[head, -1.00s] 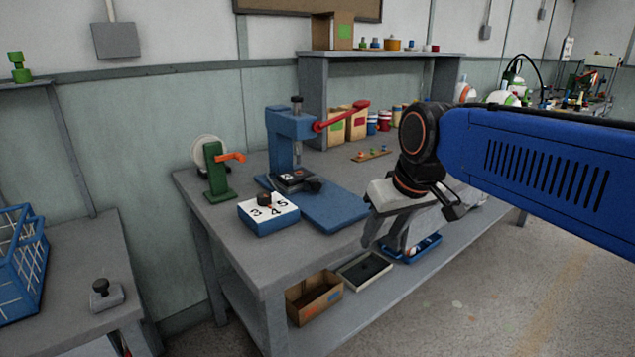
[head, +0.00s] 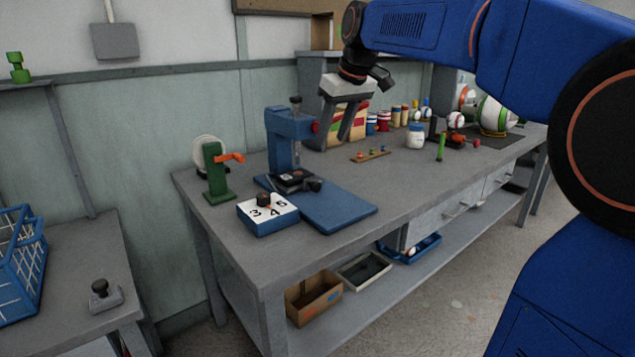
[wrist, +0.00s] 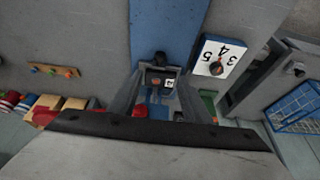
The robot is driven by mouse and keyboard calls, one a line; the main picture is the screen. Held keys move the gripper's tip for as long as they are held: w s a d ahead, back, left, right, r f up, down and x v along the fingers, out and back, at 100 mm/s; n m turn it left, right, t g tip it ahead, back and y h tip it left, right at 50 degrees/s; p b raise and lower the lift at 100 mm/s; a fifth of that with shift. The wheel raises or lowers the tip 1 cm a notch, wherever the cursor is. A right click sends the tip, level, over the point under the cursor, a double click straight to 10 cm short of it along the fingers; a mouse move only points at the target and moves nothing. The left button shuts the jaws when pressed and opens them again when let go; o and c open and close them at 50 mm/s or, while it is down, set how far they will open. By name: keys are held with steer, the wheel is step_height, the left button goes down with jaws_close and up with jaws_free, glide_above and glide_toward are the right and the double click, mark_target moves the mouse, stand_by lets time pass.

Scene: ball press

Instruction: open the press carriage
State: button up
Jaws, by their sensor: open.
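The blue press (head: 285,145) stands on the bench with a vertical screw at its top. Its dark carriage (head: 292,180) sits under the press head, at the back end of the blue base plate (head: 338,206). A black knob (head: 313,185) sticks out on the carriage's front side; it also shows in the wrist view (wrist: 160,58). My gripper (head: 333,142) is open and empty, above the bench, pointing down and right of the press.
A white-topped number box (head: 267,213) stands close in front of the carriage. A green stand with an orange handle (head: 215,172) is left of the press. A small peg strip (head: 370,155) and a white jar (head: 416,136) stand to the right. The blue plate's top is clear.

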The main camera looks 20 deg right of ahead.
mark_target(317, 183)
steer(key=x, duration=1.7)
steer(key=shift+s, duration=0.1)
jaws_close()
steer(key=shift+s+d, duration=0.1)
